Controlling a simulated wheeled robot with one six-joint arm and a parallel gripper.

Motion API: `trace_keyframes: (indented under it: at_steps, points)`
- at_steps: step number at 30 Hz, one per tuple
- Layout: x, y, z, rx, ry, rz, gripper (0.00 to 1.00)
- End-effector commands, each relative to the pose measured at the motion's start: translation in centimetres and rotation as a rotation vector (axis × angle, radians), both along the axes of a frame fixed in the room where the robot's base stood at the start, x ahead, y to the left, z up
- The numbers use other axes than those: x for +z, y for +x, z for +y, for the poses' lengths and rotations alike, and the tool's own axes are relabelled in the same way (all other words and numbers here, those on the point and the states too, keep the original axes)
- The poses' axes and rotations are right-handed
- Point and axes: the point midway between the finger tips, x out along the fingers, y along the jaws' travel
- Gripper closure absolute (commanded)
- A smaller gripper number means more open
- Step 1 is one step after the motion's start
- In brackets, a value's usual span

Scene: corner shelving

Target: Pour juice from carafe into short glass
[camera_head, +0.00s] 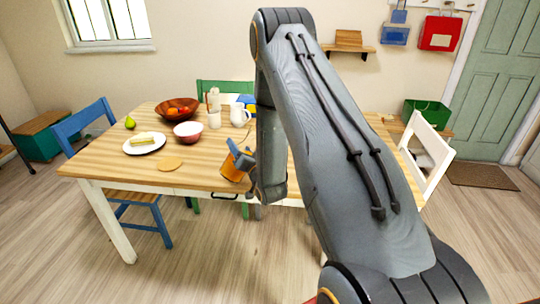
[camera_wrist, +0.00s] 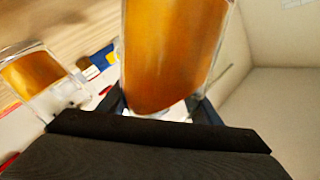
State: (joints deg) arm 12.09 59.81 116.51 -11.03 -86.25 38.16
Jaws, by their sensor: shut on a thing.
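The carafe (camera_head: 238,168) of orange juice is held tilted in my gripper (camera_head: 250,163), at the table's front edge in the head view. In the wrist view the carafe (camera_wrist: 172,50) fills the upper middle, between the dark blue fingers of my gripper (camera_wrist: 160,108), which is shut on it. A clear glass (camera_wrist: 40,80) with orange liquid shows at the left of the wrist view, apart from the carafe. It looks short, but I cannot make it out in the head view, where my arm hides part of the table. No stream of juice is visible.

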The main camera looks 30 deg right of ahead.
Motion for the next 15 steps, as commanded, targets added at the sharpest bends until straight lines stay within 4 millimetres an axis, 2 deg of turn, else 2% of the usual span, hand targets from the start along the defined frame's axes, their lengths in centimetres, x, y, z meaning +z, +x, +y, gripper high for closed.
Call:
trace_keyframes:
  at_steps: [15]
  points:
    - [0.61, 0.16, 0.76, -0.002, -0.227, 0.000, 1.00]
